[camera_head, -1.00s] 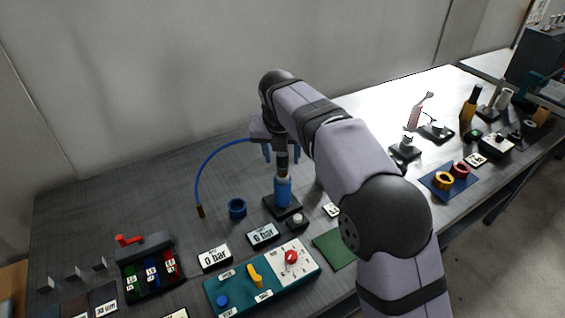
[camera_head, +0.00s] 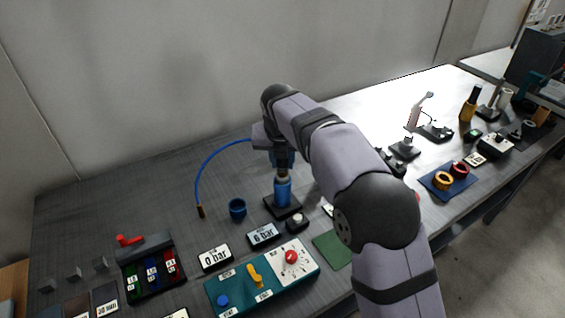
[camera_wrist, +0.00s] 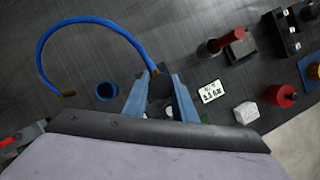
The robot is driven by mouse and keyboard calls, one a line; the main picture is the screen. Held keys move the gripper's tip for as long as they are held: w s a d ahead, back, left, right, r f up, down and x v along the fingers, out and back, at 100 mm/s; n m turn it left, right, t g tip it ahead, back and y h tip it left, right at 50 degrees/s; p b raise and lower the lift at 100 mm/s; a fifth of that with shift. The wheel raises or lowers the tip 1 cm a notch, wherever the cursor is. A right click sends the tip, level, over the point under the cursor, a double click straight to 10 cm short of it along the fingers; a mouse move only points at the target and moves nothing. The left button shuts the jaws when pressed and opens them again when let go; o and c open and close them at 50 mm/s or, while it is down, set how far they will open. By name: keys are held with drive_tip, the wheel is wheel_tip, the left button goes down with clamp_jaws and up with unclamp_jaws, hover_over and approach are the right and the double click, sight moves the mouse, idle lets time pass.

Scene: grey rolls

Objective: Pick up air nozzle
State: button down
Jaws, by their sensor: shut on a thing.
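The air nozzle (camera_head: 282,190) stands upright in a small black holder (camera_head: 270,206), with a blue body and a brass-and-dark upper part. My gripper (camera_head: 283,166) is over it, with its blue fingers shut on its upper part. In the wrist view the fingertips (camera_wrist: 161,86) flank a dark round top, and the nozzle's lower body is hidden there. A blue hose (camera_head: 209,163) arches left from behind my gripper and ends in a brass tip. In the wrist view the hose (camera_wrist: 88,20) passes close to the fingertips.
A blue ring-shaped cup (camera_head: 237,208) stands left of the holder. Display blocks (camera_head: 264,235) and a teal control panel (camera_head: 262,279) lie in front. A green mat (camera_head: 332,248) lies to the right. The table behind the hose is clear.

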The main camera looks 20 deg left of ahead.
drive_tip(key=shift+r, duration=0.15)
wheel_tip(320, 180, up, 10)
drive_tip(key=shift+f+p, duration=0.1)
drive_tip(key=shift+p, duration=0.6)
drive_tip(key=shift+f, duration=0.15)
drive_tip(key=shift+f+b, duration=1.75)
drive_tip(key=shift+f, duration=0.8)
drive_tip(key=shift+r, duration=0.1)
